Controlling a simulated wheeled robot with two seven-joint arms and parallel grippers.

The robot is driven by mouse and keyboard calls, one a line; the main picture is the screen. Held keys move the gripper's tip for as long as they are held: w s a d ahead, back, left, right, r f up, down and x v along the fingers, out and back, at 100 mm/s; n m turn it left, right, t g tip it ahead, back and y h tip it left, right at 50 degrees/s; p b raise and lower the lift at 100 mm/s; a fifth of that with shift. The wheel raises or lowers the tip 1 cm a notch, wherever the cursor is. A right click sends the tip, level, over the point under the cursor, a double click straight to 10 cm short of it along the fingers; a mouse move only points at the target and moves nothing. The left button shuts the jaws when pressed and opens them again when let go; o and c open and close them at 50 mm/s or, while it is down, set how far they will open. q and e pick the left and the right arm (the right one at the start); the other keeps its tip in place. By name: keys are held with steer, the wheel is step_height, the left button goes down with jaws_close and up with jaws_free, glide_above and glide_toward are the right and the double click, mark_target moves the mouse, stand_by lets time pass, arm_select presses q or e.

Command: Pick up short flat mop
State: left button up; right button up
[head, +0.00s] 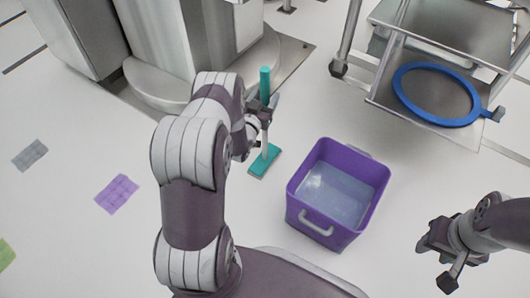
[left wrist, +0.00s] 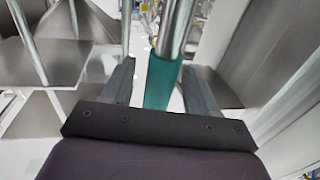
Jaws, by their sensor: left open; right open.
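The short flat mop (head: 265,86) stands upright on the floor, with a teal grip on top, a pale shaft and a flat teal head (head: 264,161). My left gripper (head: 263,110) is open at the mop's upper part, by the lower end of the grip. In the left wrist view, the mop's teal grip (left wrist: 161,84) shows between the two spread fingers of my left gripper (left wrist: 159,85), with a gap on the right side. My right gripper (head: 447,256) is open and empty at the lower right, well away from the mop.
A purple bin (head: 366,166) with pale contents stands right of the mop head. A metal cart (head: 455,130) with a blue ring (head: 437,118) is at the upper right. A steel machine (head: 200,45) stands behind the mop. Coloured cloths, including a purple one (head: 117,193), lie at left.

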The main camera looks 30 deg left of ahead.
arm_select(q)
steer(key=shift+r, duration=0.1)
steer(key=c, duration=1)
steer(key=shift+r, duration=0.1)
